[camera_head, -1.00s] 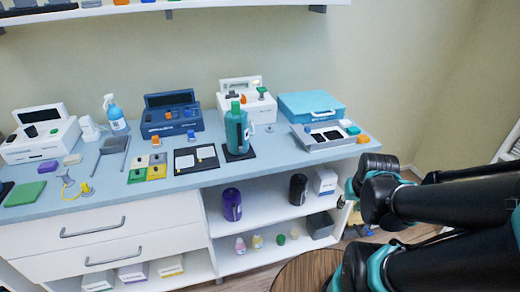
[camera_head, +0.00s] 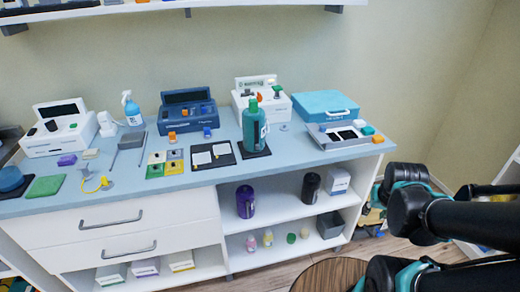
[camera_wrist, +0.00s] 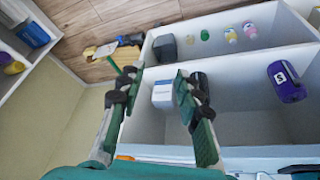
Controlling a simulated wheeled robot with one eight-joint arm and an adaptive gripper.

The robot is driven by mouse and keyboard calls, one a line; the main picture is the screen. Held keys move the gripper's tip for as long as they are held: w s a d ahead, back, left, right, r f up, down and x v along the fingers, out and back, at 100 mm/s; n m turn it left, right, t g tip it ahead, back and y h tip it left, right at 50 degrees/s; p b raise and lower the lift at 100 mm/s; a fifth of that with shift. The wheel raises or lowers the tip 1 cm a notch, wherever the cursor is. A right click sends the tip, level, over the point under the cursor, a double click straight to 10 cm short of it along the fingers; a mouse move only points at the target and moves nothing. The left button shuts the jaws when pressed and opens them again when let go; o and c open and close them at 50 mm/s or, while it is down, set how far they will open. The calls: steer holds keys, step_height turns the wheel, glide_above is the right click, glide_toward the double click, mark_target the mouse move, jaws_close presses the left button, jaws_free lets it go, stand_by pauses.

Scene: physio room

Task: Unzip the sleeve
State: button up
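No thing in view is plainly a sleeve with a zip, and I cannot make out a zip pull. A teal bottle (camera_head: 253,127) with a green cap and a dark front panel stands upright on a black pad on the counter; I cannot tell whether that panel is a sleeve. My gripper shows in the wrist view (camera_wrist: 158,76) with its two fingers spread apart and nothing between them. It points towards the shelf unit's open compartments, apart from everything. In the head view my arm is at the right, and the fingers cannot be made out.
The blue-grey counter (camera_head: 110,199) carries devices, small coloured blocks and a light-blue case (camera_head: 324,104). Below are drawers and open shelves with a purple container (camera_head: 245,202), a black container (camera_head: 311,188) and small bottles. A round wooden top (camera_head: 328,277) stands in front.

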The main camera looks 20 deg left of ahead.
steer(key=a, duration=0.1)
steer(key=n+t+y, duration=0.6)
steer(key=t+y, duration=0.1)
glide_toward(258, 147)
steer(key=shift+x, duration=3.95)
steer(key=shift+c, duration=0.4)
jaws_close()
